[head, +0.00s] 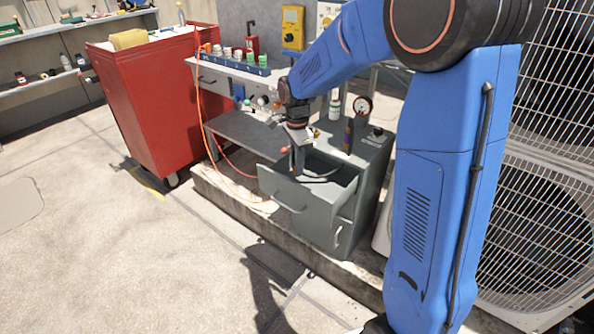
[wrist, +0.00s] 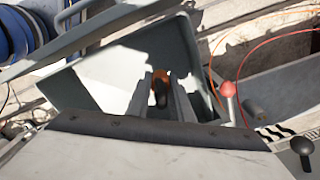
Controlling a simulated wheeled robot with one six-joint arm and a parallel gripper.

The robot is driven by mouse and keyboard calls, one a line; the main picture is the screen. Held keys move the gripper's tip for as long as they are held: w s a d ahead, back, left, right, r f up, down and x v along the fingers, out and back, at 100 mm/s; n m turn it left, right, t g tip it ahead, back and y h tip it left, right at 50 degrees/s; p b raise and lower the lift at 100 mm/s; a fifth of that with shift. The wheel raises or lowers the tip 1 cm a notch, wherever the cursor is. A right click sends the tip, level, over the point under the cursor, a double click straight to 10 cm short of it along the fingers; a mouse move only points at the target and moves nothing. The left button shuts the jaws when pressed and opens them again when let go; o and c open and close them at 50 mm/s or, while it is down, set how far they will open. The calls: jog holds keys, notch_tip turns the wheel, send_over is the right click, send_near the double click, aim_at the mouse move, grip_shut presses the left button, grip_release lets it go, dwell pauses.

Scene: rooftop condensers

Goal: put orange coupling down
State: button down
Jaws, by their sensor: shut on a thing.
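The orange coupling (wrist: 160,77) shows in the wrist view between the two fingers of my gripper (wrist: 161,84), with a dark part nearest the camera. The fingers are shut on it. In the head view my gripper (head: 297,152) points down over the open grey drawer (head: 287,200) of the small cabinet; the coupling is too small to make out there. In the wrist view the drawer (wrist: 92,75) lies below and around the fingers, partly in shadow. I cannot tell whether the coupling touches the drawer floor.
The workbench (head: 240,75) behind carries a blue rack of small fittings (head: 235,62). A pressure gauge (head: 363,106) stands on the cabinet top. A red tool cart (head: 150,100) is at left, a fan condenser (head: 535,200) at right. An orange hose (head: 203,130) hangs beside the bench. The front floor is clear.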

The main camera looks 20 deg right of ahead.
jog(key=shift+f, duration=1.2)
jog(key=shift+f, duration=0.45)
jog(key=c, duration=1.6)
grip_release()
jog(key=shift+o, duration=0.2)
notch_tip(320, 180, up, 13)
jog(key=shift+f, duration=0.1)
jog(key=shift+s, duration=0.1)
jog(key=s+d+n+t, duration=0.2)
jog(key=s+n, duration=0.6)
jog(key=s, duration=0.8)
jog(key=s+d+r+n+t, duration=0.1)
jog(key=s+d+n, duration=0.4)
jog(key=s, duration=1.2)
jog(key=n+t, duration=0.1)
jog(key=n, duration=0.2)
jog(key=shift+s+r+n+t, duration=0.15)
jog(key=shift+r+n+t, duration=0.15)
jog(key=shift+n+t, duration=0.1)
